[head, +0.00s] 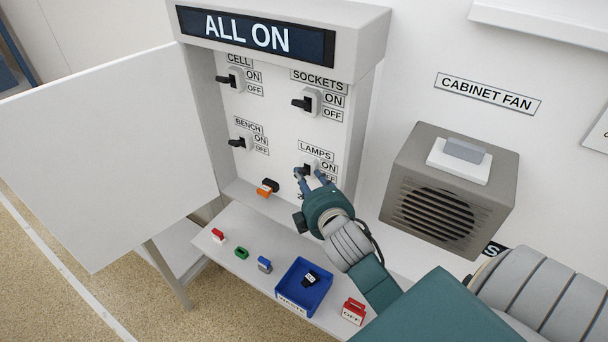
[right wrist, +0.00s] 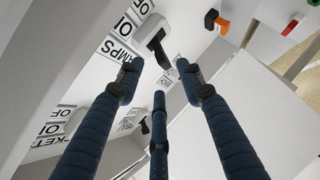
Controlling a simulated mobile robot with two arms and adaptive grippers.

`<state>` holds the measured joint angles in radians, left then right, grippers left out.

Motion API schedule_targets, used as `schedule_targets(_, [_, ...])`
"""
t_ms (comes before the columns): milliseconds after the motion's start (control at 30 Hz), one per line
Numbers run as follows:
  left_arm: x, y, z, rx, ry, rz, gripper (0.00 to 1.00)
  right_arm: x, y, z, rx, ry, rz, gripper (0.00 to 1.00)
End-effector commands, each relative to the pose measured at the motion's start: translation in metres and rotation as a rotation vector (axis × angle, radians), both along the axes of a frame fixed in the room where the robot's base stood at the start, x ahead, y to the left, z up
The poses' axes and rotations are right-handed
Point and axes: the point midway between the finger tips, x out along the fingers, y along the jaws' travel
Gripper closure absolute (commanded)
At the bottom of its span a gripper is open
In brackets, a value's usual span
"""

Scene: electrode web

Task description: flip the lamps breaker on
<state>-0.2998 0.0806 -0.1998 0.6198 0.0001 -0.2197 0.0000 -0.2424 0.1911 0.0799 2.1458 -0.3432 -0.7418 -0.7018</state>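The lamps breaker (head: 309,168) is at the lower right of the white panel, beside its ON and OFF labels. Its black lever (right wrist: 158,42) shows just beyond the fingertips in the right wrist view. The fingers partly hide the breaker in the head view, and I cannot tell its lever position for certain. The display (head: 256,36) above reads ALL ON. My right gripper (head: 310,183) is in front of the lamps breaker. Its three blue fingers (right wrist: 159,78) are spread apart with nothing held between them. My left gripper is not in view.
The cell (head: 236,79), sockets (head: 311,101) and bench (head: 243,142) breakers share the panel. The cabinet door (head: 105,150) stands open at left. The shelf below holds small coloured pieces, a blue waste tray (head: 318,298) and a red OFF tag (head: 353,311). A grey fan box (head: 450,185) sits right.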

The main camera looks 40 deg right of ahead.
Motion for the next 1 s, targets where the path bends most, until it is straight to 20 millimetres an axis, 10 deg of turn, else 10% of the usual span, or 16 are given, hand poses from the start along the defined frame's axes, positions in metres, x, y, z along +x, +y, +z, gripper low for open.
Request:
schedule_targets(833, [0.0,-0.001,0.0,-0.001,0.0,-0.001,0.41,-0.023,0.009,0.006,0.006,0.003,-0.002,0.62])
schedule_targets(1000, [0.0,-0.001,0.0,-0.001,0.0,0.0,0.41,-0.048,0.025,-0.026,0.168,0.085,-0.044,0.62])
